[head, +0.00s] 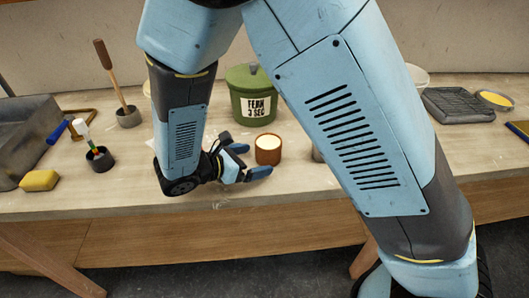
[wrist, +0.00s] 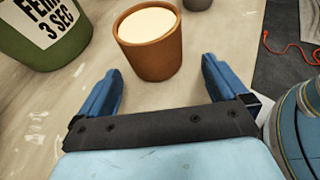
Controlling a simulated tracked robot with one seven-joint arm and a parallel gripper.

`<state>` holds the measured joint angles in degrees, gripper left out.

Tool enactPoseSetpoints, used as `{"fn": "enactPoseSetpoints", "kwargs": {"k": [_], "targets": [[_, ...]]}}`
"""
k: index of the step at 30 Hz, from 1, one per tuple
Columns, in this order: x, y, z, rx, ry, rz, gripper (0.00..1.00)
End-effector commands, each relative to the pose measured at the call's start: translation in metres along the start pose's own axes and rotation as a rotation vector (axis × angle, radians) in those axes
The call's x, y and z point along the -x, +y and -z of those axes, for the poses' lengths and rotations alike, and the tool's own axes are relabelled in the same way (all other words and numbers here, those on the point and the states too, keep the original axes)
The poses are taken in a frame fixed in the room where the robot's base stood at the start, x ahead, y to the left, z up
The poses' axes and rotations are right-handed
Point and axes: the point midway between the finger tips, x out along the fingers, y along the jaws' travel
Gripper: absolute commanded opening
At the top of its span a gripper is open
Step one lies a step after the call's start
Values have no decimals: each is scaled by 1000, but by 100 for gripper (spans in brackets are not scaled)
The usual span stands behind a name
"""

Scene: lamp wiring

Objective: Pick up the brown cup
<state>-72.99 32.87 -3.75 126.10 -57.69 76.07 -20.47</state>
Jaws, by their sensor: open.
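The brown cup (head: 268,150) stands upright on the workbench, with a pale cream top surface inside its rim. In the wrist view the brown cup (wrist: 152,52) is just ahead of the fingertips, roughly centred between them. My gripper (head: 256,160) is open and empty, low over the bench to the left of the cup. Its two blue fingers also show in the wrist view, where my gripper (wrist: 161,72) points toward the cup. The cup appears not to be between the finger pads.
A green lidded pot (head: 250,95) with a label stands behind the cup. A yellow sponge (head: 39,180), a brush holder (head: 99,158) and a grey bin (head: 25,135) are at left. A dark tray (head: 458,105) is at right. My upper arm hides part of the bench.

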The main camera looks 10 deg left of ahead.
Motion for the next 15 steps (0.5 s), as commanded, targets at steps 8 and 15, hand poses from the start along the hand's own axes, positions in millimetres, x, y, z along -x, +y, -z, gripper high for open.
{"fn": "enactPoseSetpoints", "kwargs": {"k": [8,15], "targets": [[-13,1,-2,-1,0,2,100],[-44,5,-8,0,0,2,100]]}}
